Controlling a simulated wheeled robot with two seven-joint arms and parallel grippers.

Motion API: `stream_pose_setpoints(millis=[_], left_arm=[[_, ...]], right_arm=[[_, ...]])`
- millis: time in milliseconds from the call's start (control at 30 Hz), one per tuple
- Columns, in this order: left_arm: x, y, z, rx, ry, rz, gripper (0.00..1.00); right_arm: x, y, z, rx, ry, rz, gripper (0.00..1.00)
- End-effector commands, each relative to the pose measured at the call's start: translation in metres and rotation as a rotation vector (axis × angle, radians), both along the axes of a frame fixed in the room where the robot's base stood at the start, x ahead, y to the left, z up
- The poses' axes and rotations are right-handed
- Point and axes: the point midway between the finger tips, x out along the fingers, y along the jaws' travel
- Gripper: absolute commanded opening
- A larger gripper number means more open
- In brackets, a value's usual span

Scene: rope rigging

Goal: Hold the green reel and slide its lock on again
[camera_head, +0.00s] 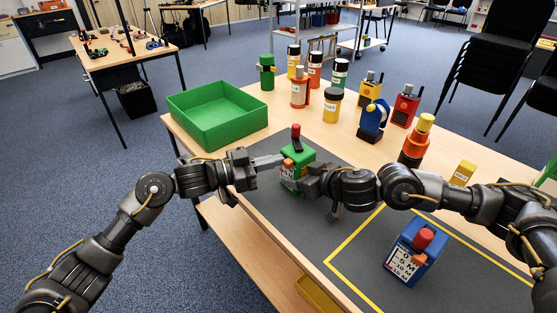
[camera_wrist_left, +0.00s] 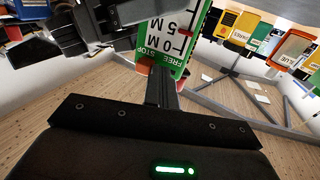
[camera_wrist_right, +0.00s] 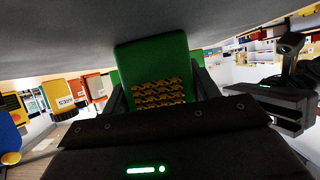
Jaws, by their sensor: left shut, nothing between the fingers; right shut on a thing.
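The green reel (camera_head: 305,154) stands upright on the dark mat, with a red knob on a black stem on top. My right gripper (camera_head: 313,182) is shut on it from the right. The right wrist view shows the reel's green body (camera_wrist_right: 150,60) between the fingers, with yellow-and-black rope in it. A small orange piece, apparently the lock (camera_head: 287,163), is at the reel's left side. My left gripper (camera_head: 270,161) is shut and empty, its fingertips close to that piece; contact is unclear. The left wrist view shows the reel's scale face (camera_wrist_left: 172,30), marked FREE and STOP.
A blue reel (camera_head: 406,262) with a red knob and orange lock stands inside the yellow outline at right. An empty green tray (camera_head: 205,138) is at the table's back left.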

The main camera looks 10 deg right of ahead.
Motion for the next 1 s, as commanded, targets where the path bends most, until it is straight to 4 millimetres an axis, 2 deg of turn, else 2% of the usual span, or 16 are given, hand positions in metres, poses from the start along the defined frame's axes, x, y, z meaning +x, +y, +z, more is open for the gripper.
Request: stream_pose_setpoints(millis=[533,1000], left_arm=[[0.007,0.007,0.0,0.001,-0.001,0.0,0.0],[-0.001,0.045,0.0,0.0,-0.001,0.001,0.0]], right_arm=[[0.0,0.0,0.0,0.0,0.0,0.0,0.33],[0.0,0.0,0.0,0.0,0.0,0.0,0.33]])
